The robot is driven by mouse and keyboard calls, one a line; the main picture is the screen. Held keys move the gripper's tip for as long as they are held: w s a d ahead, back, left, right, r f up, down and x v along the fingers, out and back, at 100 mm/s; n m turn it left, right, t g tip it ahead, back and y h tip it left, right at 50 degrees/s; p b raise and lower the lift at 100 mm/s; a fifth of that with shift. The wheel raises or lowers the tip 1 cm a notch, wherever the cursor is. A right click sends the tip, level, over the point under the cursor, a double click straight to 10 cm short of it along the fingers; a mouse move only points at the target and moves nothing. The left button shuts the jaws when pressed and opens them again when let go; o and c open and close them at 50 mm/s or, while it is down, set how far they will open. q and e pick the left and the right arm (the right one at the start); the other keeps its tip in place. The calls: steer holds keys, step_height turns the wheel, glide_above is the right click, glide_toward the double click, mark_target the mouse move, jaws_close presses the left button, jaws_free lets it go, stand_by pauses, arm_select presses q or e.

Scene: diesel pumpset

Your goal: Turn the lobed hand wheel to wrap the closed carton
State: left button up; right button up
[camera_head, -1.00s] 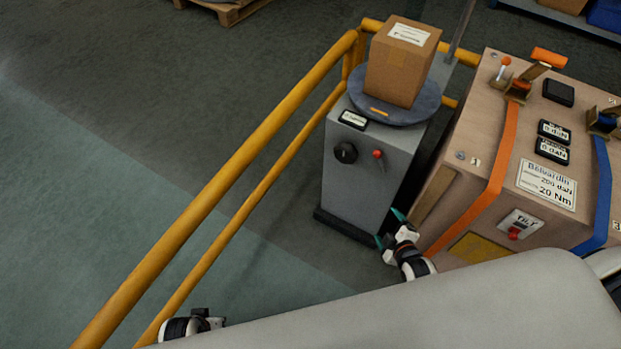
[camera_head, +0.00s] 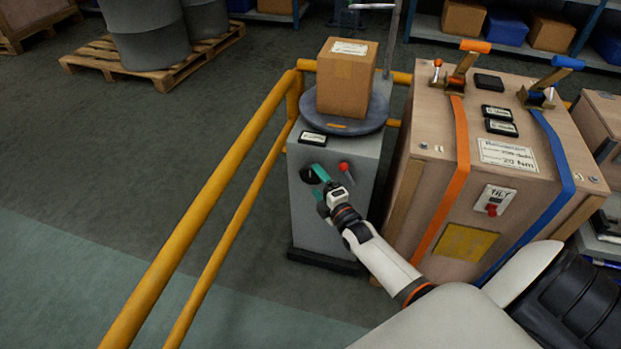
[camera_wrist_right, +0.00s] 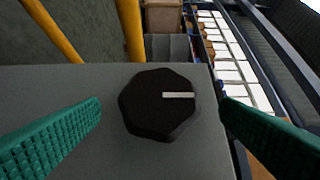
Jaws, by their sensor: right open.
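The black lobed hand wheel (camera_head: 309,174) is on the front face of the grey wrapper cabinet (camera_head: 325,228). In the right wrist view the wheel (camera_wrist_right: 158,104) has a white pointer line that points to the right. My right gripper (camera_head: 320,182) is open, with its green fingers (camera_wrist_right: 160,128) on either side of the wheel and apart from it. The closed carton (camera_head: 343,85) stands upright on the round grey turntable (camera_head: 345,125) on top of the cabinet. My left gripper is not in view.
A red-knobbed lever (camera_head: 344,167) sits right of the wheel. A yellow rail (camera_head: 215,190) runs along the left of the cabinet. A wooden crate (camera_head: 480,190) with orange and blue straps stands close on the right. Open floor lies left of the rail.

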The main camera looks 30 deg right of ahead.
mark_target(314, 179)
steer(key=shift+w+d+b, duration=0.15)
steer(key=shift+w+b, duration=0.3)
steer(key=shift+w, duration=1.8)
steer(key=shift+c, duration=0.3)
steer(key=shift+f, duration=0.1)
steer(key=c, duration=0.9)
